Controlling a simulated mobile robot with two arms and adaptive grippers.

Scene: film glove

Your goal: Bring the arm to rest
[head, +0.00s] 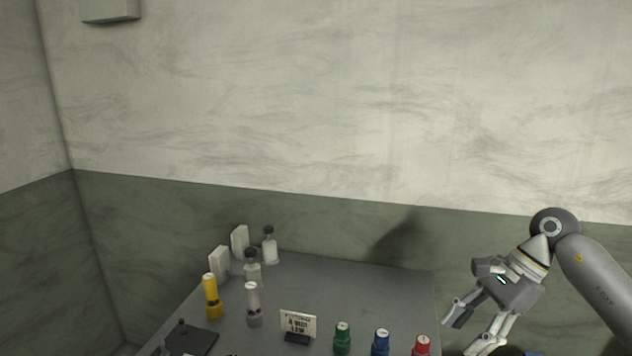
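My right arm comes in from the right edge of the head view. Its gripper (470,333) hangs at the lower right, beside the right edge of the grey table (385,295), with its fingers pointing down and left. The fingers are spread apart and nothing shows between them. The lower finger reaches close to the bottom edge of the picture. My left gripper is not in the picture.
The table holds a yellow bottle (211,297), a grey-white bottle (253,305), glass bottles (269,247), white boxes (219,262), a small sign (298,323), and green (342,339), blue (381,342) and red (422,345) containers. Its middle is clear. A wall stands behind.

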